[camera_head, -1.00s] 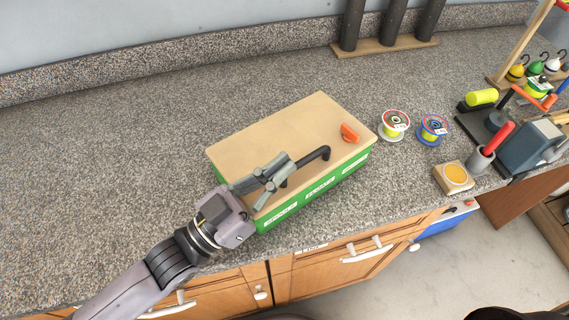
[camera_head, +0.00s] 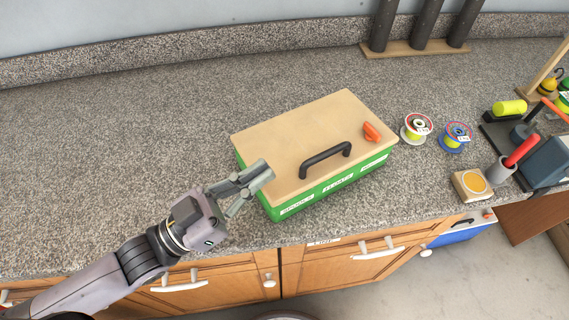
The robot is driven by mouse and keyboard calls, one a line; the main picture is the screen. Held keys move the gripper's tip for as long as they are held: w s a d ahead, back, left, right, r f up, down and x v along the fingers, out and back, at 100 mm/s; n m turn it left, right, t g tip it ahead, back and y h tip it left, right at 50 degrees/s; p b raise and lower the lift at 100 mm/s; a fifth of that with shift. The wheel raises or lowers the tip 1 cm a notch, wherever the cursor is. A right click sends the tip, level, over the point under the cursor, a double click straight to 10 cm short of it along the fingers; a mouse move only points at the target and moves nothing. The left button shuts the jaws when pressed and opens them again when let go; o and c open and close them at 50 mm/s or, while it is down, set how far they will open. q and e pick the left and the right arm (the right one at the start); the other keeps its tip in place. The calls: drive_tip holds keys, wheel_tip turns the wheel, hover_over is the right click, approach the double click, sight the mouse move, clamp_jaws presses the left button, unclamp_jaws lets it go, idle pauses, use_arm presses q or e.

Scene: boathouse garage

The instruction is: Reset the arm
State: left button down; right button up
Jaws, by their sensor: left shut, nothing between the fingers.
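My left gripper (camera_head: 262,178) comes in from the lower left over the granite counter. Its fingers are shut with nothing between them. The fingertips overlap the near left corner of a green box (camera_head: 318,198) with a tan wooden lid (camera_head: 290,130) in this view; I cannot tell whether they touch it. The lid is closed and has a black handle (camera_head: 325,157) and an orange latch (camera_head: 372,131). My right gripper is not in view.
Two line spools, one red-rimmed (camera_head: 416,128) and one blue (camera_head: 456,136), stand right of the box. A small block with a yellow disc (camera_head: 473,184) and a red-handled tool in a cup (camera_head: 510,160) stand farther right. The counter (camera_head: 110,150) is clear at left.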

use_arm(q)
drive_tip(key=shift+v, duration=0.85)
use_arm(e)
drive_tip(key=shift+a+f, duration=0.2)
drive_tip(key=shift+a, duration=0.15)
use_arm(q)
drive_tip(key=shift+r, duration=0.1)
